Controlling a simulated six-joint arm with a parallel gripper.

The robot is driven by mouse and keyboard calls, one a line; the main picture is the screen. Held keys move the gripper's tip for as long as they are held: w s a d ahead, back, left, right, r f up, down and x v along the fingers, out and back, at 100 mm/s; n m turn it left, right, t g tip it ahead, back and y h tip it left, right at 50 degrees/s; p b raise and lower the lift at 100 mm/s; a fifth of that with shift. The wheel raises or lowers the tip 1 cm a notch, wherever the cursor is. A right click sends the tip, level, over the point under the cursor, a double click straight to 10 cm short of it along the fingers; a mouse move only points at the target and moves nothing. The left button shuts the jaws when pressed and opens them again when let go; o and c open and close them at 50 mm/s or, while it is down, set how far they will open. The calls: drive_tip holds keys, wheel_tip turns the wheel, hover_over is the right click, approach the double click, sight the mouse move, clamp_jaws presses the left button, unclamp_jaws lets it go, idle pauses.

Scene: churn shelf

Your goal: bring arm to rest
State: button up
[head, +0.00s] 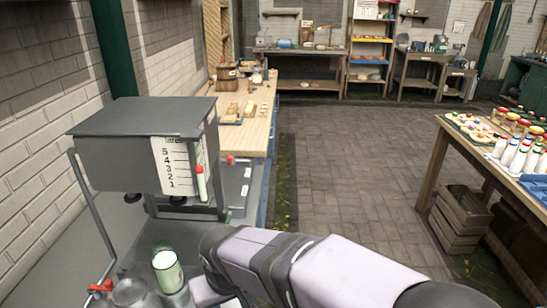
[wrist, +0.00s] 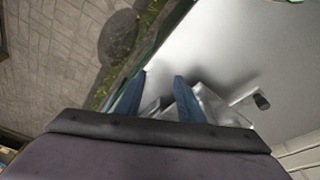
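My arm reaches in from the lower right of the head view, over the edge of the grey metal bench (head: 130,215). My gripper (wrist: 158,78) shows in the wrist view with its two blue fingers apart and nothing seen between them. It points at the shiny metal surface (wrist: 240,45). In the head view the fingers are hidden by my own wrist.
A grey box with a numbered scale (head: 150,155) stands on the bench. A glass with a pale green top (head: 168,272), a metal can (head: 132,292) and a red tap (head: 101,287) are close to my wrist.

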drive_tip(key=s+d+f+m+g, duration=0.1)
drive_tip(key=s+d+f+m, duration=0.2)
drive_tip(key=d, duration=1)
drive_tip(key=s+d+f+m+g+h, duration=0.1)
drive_tip(key=s+d+f, duration=0.3)
drive_tip(key=d, duration=0.9)
drive_tip(key=shift+s+f+m+g, duration=0.25)
drive_tip(key=shift+s+m+g, duration=0.05)
drive_tip(key=shift+s+m, duration=0.55)
drive_tip(key=shift+w, duration=0.1)
